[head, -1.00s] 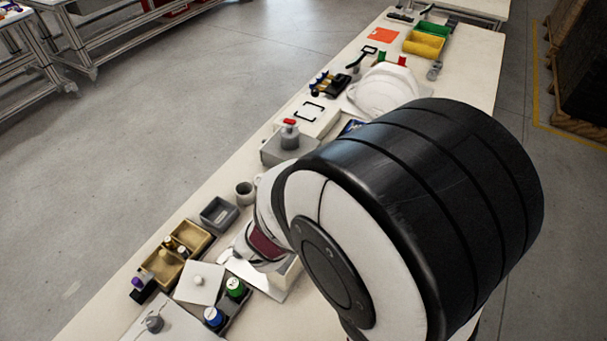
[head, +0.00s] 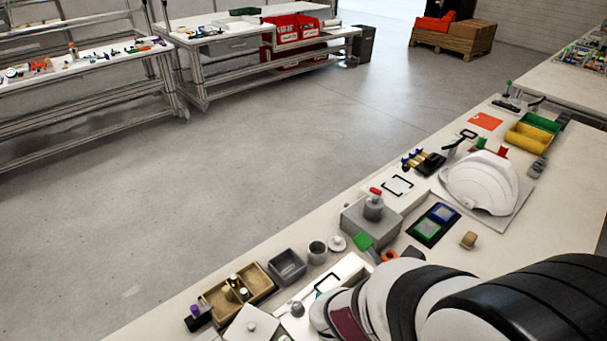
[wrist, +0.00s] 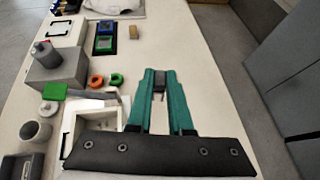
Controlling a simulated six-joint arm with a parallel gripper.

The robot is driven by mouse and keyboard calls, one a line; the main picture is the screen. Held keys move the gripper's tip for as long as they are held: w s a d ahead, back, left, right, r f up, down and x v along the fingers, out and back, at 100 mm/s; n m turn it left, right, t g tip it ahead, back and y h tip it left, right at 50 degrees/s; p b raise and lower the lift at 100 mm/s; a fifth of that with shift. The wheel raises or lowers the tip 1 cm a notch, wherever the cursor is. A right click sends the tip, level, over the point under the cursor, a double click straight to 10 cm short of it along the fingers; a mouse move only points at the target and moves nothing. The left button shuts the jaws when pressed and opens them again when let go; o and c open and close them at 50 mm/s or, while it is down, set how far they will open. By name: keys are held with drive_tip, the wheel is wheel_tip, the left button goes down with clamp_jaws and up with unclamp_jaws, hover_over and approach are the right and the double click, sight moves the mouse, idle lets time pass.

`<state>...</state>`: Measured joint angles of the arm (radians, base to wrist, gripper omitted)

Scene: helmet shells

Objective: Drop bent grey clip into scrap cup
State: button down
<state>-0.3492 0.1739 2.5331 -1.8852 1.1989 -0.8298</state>
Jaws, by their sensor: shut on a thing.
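My gripper (wrist: 159,84) shows in the wrist view with its teal fingers closed on a small dark grey piece, the bent grey clip (wrist: 159,78). The clip sits between the fingertips, with a thin end pointing back between the fingers. A round grey cup, which looks like the scrap cup (head: 317,254), stands upright on the bench in the head view. It also shows at the left of the wrist view (wrist: 36,132), well to the left of my gripper. In the head view my arm hides the gripper and clip.
A grey block with a red-topped knob (head: 371,220) stands beyond the cup. A grey square bin (head: 287,267) and a brass tray (head: 238,291) are beside it. A white open box (wrist: 90,128) lies left of my gripper. A white helmet shell (head: 482,183) is farther along.

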drive_tip(key=w+a, duration=1.4)
drive_tip(key=a, duration=0.1)
drive_tip(key=w+a+f, duration=0.3)
drive_tip(key=a+f, duration=0.2)
drive_tip(key=a, duration=0.6)
wheel_tip(320, 180, down, 6)
drive_tip(key=shift+s+a, duration=0.15)
drive_tip(key=shift+s, duration=0.05)
drive_tip(key=c, duration=0.8)
unclamp_jaws()
drive_tip(key=shift+o, duration=0.2)
